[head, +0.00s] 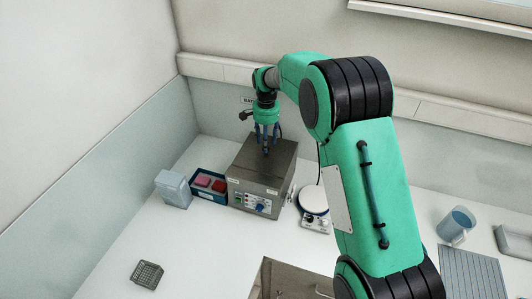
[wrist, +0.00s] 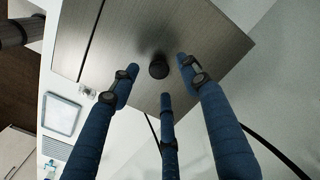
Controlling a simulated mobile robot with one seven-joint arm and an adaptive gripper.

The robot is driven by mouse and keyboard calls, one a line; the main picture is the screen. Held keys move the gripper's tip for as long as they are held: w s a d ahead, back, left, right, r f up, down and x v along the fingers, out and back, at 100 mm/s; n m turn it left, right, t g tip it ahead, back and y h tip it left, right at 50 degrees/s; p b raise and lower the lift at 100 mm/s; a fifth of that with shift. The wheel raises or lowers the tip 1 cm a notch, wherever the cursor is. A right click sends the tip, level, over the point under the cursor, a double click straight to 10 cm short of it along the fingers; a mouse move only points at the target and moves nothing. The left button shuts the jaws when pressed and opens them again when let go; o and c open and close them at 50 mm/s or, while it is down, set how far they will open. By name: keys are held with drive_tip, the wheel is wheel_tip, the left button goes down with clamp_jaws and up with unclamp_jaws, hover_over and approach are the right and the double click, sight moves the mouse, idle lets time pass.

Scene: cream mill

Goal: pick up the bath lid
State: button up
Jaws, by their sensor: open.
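The bath (head: 246,198) is a grey metal box with a blue dial on its front, standing near the back of the bench. Its lid (head: 282,160) is a flat brushed-metal plate lying on top; it fills much of the wrist view (wrist: 205,35). A round black knob (wrist: 158,68) stands up from the lid. My gripper (head: 266,146) points down over the lid. In the wrist view, its three blue fingers are spread around the knob, open and empty. I cannot tell whether any fingertip touches the knob or the lid.
Left of the bath are a blue tray (head: 212,196) with pink and red items and a pale blue box (head: 172,187). A white round-topped plate device (head: 313,200) stands close on the right. A grey rack (head: 147,273) sits front left. The bench between is clear.

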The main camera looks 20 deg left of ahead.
drive_tip(key=shift+f, duration=1.25)
drive_tip(key=shift+c, duration=0.3)
drive_tip(key=c, duration=1.1)
